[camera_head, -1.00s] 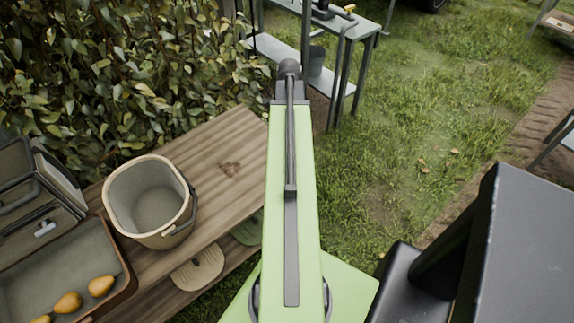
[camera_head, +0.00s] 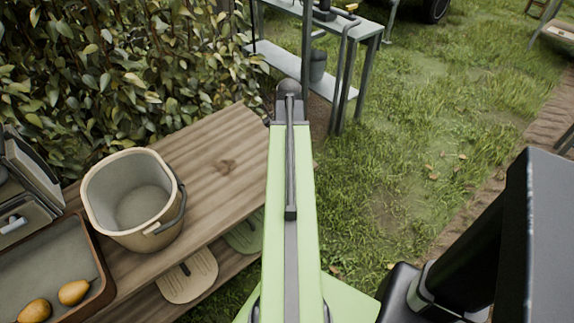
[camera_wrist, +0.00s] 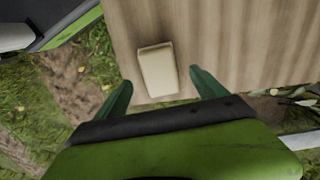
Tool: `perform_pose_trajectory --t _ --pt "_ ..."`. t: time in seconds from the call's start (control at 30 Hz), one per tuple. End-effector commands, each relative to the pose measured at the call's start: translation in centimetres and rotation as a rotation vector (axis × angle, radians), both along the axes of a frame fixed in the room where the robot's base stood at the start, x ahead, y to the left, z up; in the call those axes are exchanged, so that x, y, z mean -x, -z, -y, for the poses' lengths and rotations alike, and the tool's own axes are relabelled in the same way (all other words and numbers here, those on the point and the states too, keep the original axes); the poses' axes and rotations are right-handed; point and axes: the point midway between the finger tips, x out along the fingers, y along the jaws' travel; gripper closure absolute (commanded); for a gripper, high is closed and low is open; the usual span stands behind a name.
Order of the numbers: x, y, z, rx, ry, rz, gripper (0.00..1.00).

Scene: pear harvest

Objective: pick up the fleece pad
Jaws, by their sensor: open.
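A small beige rectangular block, which looks like the fleece pad (camera_wrist: 157,69), lies on a wooden surface (camera_wrist: 229,42) in the wrist view. It is close to the surface's near edge. My gripper (camera_wrist: 161,80) is open, with its two dark green fingers apart, one to each side of the pad's near end in the picture. Nothing is held. Whether the fingers are level with the pad or above it I cannot tell. Neither the pad nor the fingers can be made out in the head view.
In the head view, a cream bucket (camera_head: 117,228) stands on a wooden bench (camera_head: 215,150) at left. A tray (camera_head: 50,262) with pears (camera_head: 74,292) is beside it. A leafy hedge (camera_head: 120,70) stands behind. A metal table (camera_head: 345,45) stands farther off; open grass (camera_head: 420,130) lies right.

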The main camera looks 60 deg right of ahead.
Motion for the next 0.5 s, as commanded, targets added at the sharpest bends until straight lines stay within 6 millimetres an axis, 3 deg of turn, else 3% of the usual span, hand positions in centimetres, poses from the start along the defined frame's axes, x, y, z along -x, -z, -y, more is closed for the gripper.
perform_pose_trajectory --t 0.03,0.2,0.5 --pt "-0.1 1.5 0.1 0.000 0.000 0.000 0.18" --pt "-0.2 4.4 0.2 0.000 0.000 0.000 0.18" --pt "-0.2 4.3 0.2 0.000 0.001 0.000 0.21"
